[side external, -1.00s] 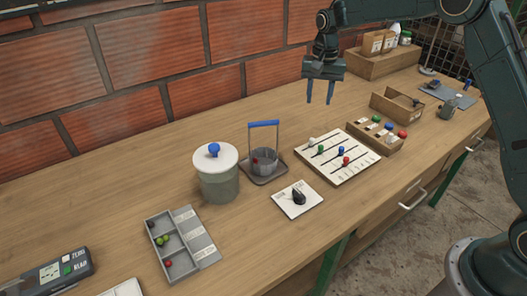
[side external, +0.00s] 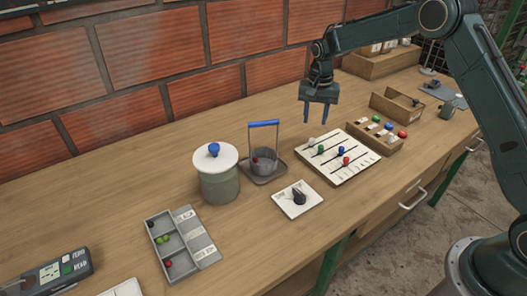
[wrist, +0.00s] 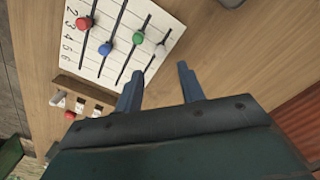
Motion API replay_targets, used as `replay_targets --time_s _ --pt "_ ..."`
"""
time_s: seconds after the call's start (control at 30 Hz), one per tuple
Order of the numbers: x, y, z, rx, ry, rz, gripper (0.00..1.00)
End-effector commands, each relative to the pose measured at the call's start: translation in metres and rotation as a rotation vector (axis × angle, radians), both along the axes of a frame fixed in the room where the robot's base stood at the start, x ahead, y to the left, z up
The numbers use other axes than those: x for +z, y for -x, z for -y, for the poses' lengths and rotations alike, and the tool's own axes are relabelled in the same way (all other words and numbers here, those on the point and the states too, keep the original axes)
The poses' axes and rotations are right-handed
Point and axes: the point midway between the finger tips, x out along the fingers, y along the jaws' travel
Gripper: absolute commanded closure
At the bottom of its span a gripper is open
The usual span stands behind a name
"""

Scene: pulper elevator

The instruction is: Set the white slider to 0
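A white slider board (side external: 362,162) with dark slots lies on the table. It also shows in the wrist view (wrist: 122,18), with printed numbers 2 to 6 readable along its left edge. The white slider knob (side external: 311,141) is at the board's far left corner, and in the wrist view the knob (wrist: 160,49) is the rightmost one. My gripper (side external: 320,120) is open and empty, pointing down above the board's far end. In the wrist view, its fingers (wrist: 158,75) are apart, with the white knob just beyond them. The white slider's exact number cannot be read.
Green (side external: 320,149), blue (side external: 341,151) and red (side external: 346,161) knobs share the board. A wooden box (side external: 382,141) with coloured knobs stands at its right. A dial plate (side external: 290,209), a strainer on a stand (side external: 264,161) and a lidded pot (side external: 218,186) are on the left.

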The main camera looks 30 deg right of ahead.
Motion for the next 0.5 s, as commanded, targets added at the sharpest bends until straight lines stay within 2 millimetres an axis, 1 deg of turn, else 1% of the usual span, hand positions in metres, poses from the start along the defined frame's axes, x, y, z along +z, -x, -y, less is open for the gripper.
replay_targets --time_s 0.03,0.1,0.3,0.5 --pt "-0.009 0.0 0.0 0.0 -0.001 -0.002 0.61" --pt "-0.02 0.0 0.0 0.0 0.0 -0.003 0.61" --pt "-0.049 0.001 0.0 0.0 0.0 -0.003 0.61" --pt "-0.068 0.0 0.0 0.0 0.0 0.0 0.61"
